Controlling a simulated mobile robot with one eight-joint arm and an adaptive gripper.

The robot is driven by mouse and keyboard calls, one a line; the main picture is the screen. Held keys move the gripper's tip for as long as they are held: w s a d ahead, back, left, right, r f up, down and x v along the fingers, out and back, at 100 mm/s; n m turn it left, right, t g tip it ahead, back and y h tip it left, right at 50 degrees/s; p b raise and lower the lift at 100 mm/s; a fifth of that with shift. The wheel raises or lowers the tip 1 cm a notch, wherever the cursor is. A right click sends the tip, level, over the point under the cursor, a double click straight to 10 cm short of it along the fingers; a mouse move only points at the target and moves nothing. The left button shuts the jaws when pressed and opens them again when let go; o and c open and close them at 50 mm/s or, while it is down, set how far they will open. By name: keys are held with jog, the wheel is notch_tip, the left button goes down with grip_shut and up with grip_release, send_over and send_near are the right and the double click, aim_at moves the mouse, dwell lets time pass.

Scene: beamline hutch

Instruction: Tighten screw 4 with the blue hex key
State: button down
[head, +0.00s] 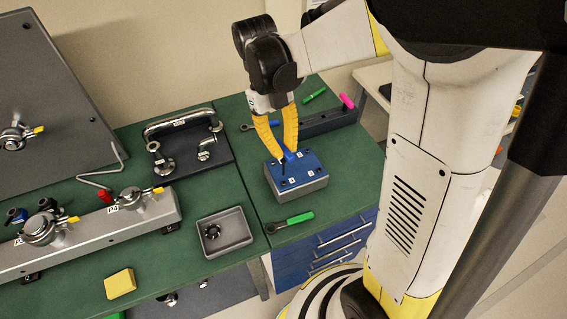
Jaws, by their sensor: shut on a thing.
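A blue-topped plate (308,164) on a grey block sits on the green bench in the head view. Small white labels and dark screws mark its top; the numbers are too small to read, so I cannot tell which is screw 4. My gripper (288,152) points down over the plate, its yellow fingers shut on a small blue piece, the blue hex key (289,157). The key looks upright, close above or at the plate's far left part. Its tip is too small to tell whether it sits in a screw.
A green-handled tool (290,222) lies in front of the block. A grey tray (225,232) with a black knob is at left. A yellow block (120,284) lies at the front left.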

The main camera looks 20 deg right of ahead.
aim_at(284, 161)
jog(key=shift+f+n+h+b, duration=0.3)
jog(key=shift+f+n+b, duration=0.75)
jog(key=shift+f, duration=0.3)
jog(key=n+t+h, duration=0.1)
jog(key=n, duration=0.3)
jog(key=shift+h, duration=0.3)
jog(key=shift+f+b, duration=0.6)
jog(key=m+y, duration=0.1)
jog(key=m, duration=0.3)
jog(key=shift+g, duration=0.4)
jog(key=shift+y, duration=0.3)
